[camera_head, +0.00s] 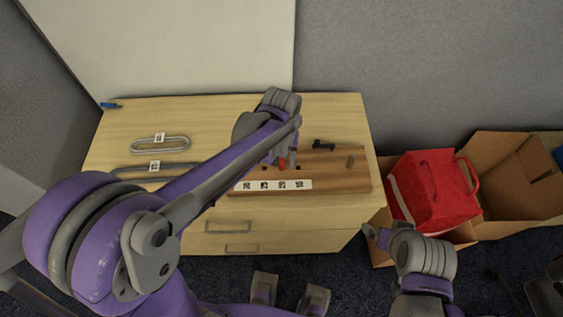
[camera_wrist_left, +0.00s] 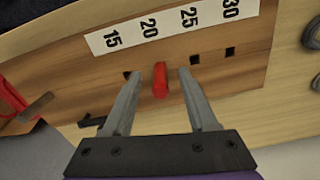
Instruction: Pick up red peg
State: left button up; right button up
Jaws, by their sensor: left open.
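The red peg (camera_wrist_left: 160,80) stands in the row of square holes in the wooden board, near the label strip (camera_wrist_left: 165,25) marked 15, 20, 25, 30. In the head view the peg (camera_head: 282,163) is partly hidden by my left arm. My left gripper (camera_wrist_left: 160,77) is open, with one finger on each side of the peg and visible gaps between. The wooden board (camera_head: 335,180) lies on the table. My right gripper (camera_head: 378,235) is off the table's front right, away from the peg; its jaw state is unclear.
Grey looped pieces (camera_head: 150,145) lie at the table's left. A red bag (camera_head: 430,188) sits in a cardboard box to the right. The table's back left is mostly clear.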

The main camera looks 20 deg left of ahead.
pick_arm(q)
jog(key=shift+f, duration=0.6)
grip_shut()
jog(key=shift+r, duration=0.1)
notch_tip(320, 180, up, 10)
jog(key=shift+f+p, duration=0.1)
jog(key=shift+p, duration=0.35)
